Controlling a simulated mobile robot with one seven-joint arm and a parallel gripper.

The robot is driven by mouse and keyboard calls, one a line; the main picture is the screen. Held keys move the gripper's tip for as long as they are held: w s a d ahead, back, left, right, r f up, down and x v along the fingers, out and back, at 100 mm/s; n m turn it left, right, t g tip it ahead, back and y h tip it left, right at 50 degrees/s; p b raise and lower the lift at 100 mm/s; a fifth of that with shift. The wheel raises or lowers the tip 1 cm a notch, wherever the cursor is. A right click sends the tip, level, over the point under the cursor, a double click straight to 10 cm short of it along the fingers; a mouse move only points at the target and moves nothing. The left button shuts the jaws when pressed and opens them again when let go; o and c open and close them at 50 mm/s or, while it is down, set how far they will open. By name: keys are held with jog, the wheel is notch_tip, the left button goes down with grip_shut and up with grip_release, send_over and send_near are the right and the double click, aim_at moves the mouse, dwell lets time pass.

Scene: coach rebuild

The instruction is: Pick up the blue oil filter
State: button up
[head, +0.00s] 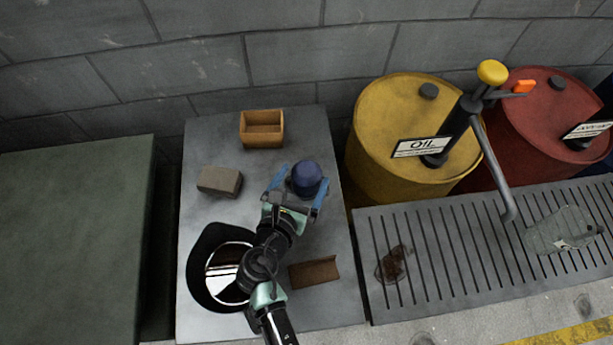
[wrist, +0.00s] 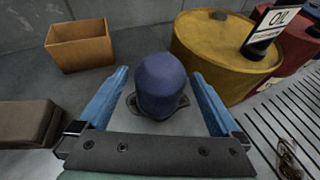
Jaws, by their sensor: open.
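The blue oil filter (head: 307,178) is a dark blue domed cylinder standing upright on the grey metal bench (head: 220,129). In the wrist view the filter (wrist: 161,84) stands between the two blue fingers, with a gap on each side. A dark flanged piece shows at its base. My gripper (head: 299,185) is open, its fingers pointing away from me, one on either side of the filter. In the wrist view my gripper (wrist: 163,88) holds nothing. The filter's near lower part is partly hidden by the gripper in the head view.
A wooden box (head: 262,143) stands behind, left of the filter. A grey-brown block (head: 219,181) lies left. A black pan of dark liquid (head: 199,285) and a brown angled piece (head: 314,272) lie nearer. A yellow oil drum (head: 383,115) stands close right, beside a slatted grate (head: 440,270).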

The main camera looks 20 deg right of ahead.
jog(key=b+x, duration=0.1)
jog(key=x, duration=0.4)
jog(key=shift+w+d+f, duration=0.1)
jog(key=shift+d+f, duration=0.05)
jog(key=shift+f, duration=0.2)
jog(key=shift+c, duration=0.2)
jog(key=c, duration=1.4)
jog(key=shift+r, duration=0.1)
jog(key=shift+c, duration=0.7)
